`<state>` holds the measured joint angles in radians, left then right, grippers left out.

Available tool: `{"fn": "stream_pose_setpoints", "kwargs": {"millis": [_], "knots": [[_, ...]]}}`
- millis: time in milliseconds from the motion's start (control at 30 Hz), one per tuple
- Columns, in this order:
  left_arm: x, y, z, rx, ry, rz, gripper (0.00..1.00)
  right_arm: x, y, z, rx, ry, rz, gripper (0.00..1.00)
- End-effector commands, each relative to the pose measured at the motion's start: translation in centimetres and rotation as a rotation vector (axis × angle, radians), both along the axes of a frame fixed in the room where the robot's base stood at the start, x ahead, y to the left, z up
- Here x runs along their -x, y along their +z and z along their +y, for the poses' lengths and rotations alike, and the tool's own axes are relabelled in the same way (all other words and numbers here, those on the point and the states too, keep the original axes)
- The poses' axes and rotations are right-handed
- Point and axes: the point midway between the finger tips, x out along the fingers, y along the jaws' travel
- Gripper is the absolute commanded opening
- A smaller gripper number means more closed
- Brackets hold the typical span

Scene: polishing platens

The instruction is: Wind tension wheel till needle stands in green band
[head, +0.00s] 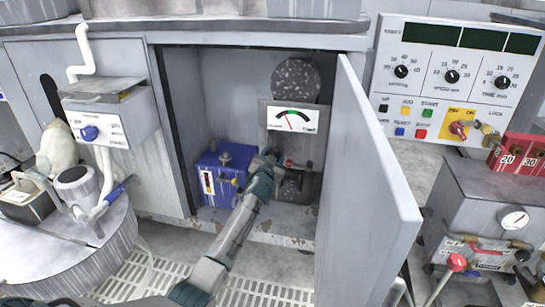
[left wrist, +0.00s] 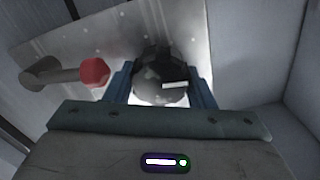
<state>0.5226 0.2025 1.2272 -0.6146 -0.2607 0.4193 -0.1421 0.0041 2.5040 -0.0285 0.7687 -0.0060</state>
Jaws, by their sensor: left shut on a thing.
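The tension wheel (left wrist: 160,82) is a dark round knob with a pale mark, seen in the left wrist view between the fingers of my left gripper (left wrist: 160,90). The gripper is shut on it. In the head view my left gripper (head: 275,160) reaches into the open cabinet, and the arm and gripper mostly hide the wheel. My right gripper is not in view.
A red-tipped lever (left wrist: 75,73) sits left of the wheel in the wrist view. A blue box (head: 222,175) stands left in the cabinet, and a dark disc (head: 297,80) is above the gauge. The open cabinet door (head: 365,190) bounds the right side.

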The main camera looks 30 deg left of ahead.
Motion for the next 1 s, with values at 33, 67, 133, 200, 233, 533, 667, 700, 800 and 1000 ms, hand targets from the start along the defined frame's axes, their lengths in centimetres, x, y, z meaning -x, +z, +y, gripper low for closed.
{"fn": "stream_pose_setpoints", "kwargs": {"millis": [33,67,133,200,233,533,667,700,800,1000], "knots": [[0.0,-0.05,-0.03,0.0,0.0,0.001,0.27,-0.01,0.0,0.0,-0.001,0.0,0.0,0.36],[0.0,-0.06,-0.02,0.0,0.0,0.001,0.27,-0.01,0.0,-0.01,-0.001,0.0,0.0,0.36],[0.0,-0.05,-0.03,0.0,0.0,0.001,0.27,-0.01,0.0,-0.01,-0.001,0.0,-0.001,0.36],[0.01,-0.06,-0.02,0.001,0.0,0.001,0.27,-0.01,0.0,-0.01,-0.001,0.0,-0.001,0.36],[0.01,-0.06,-0.02,0.001,0.0,0.001,0.27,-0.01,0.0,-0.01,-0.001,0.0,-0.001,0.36],[0.0,-0.04,-0.05,0.002,-0.001,0.0,0.71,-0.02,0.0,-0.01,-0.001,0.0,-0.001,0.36],[0.0,-0.03,-0.05,0.002,-0.001,0.0,0.71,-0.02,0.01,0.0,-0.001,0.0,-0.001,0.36],[-0.01,-0.03,-0.06,0.003,-0.001,0.0,0.71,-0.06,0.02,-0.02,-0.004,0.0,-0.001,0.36],[-0.01,-0.06,-0.06,0.018,-0.001,-0.004,0.71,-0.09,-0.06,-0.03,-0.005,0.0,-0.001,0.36],[-0.01,-0.13,-0.04,0.168,-0.002,-0.045,0.71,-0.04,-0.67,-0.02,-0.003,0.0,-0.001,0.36]]}}
